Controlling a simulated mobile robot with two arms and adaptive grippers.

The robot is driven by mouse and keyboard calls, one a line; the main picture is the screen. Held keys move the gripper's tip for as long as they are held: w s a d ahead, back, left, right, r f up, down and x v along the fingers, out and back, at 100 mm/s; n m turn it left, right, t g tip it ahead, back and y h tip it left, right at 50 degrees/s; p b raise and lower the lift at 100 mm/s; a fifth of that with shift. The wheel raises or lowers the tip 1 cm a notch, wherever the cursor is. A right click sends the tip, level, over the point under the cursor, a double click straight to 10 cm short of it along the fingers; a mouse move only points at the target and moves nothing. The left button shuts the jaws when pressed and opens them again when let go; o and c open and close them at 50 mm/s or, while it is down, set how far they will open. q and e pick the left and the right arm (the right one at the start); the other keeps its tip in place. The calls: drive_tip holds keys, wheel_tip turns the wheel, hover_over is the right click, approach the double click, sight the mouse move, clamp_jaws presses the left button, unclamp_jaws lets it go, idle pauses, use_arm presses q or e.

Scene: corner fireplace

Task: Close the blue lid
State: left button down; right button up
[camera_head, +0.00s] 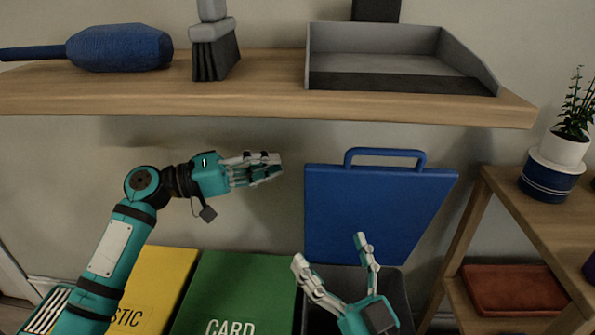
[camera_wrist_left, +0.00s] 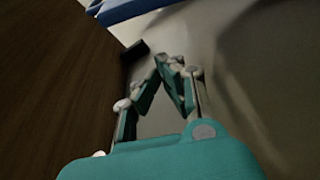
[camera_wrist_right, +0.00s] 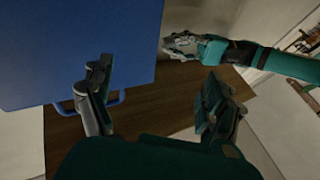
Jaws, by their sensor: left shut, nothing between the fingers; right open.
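The blue lid (camera_head: 375,210) stands open and nearly upright against the wall, its handle at the top, behind a dark grey bin (camera_head: 398,300). In the right wrist view the lid (camera_wrist_right: 75,45) fills the upper left. My left gripper (camera_head: 280,163) is shut and empty, left of the lid's upper left corner and apart from it, below the shelf. It also shows shut in the left wrist view (camera_wrist_left: 168,62). My right gripper (camera_head: 330,247) is open and empty, in front of the lid's lower part and above the bin. Whether it touches the lid I cannot tell.
A wooden shelf (camera_head: 270,100) hangs above the lid, with a dustpan (camera_head: 400,60), a brush (camera_head: 213,55) and a blue duster (camera_head: 120,47). Yellow (camera_head: 160,285) and green (camera_head: 240,290) closed lids lie to the left. A wooden side rack (camera_head: 525,215) with a potted plant stands right.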

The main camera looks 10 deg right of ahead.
use_arm(q)
drive_tip(key=s+d+b, duration=0.1)
drive_tip(key=s+d, duration=0.2)
drive_tip(key=d, duration=0.2)
drive_tip(key=shift+f+b, duration=0.35)
use_arm(e)
drive_tip(key=s+r+t+y, duration=0.1)
drive_tip(key=s+r+t, duration=0.3)
drive_tip(key=r+t, duration=0.1)
drive_tip(key=shift+s+d+r+y, duration=0.2)
drive_tip(key=shift+r+y, duration=0.2)
drive_tip(key=shift+r, duration=0.15)
use_arm(q)
drive_tip(key=shift+s+d+f, duration=0.1)
drive_tip(key=shift+s, duration=0.05)
use_arm(e)
drive_tip(key=shift+s, duration=0.1)
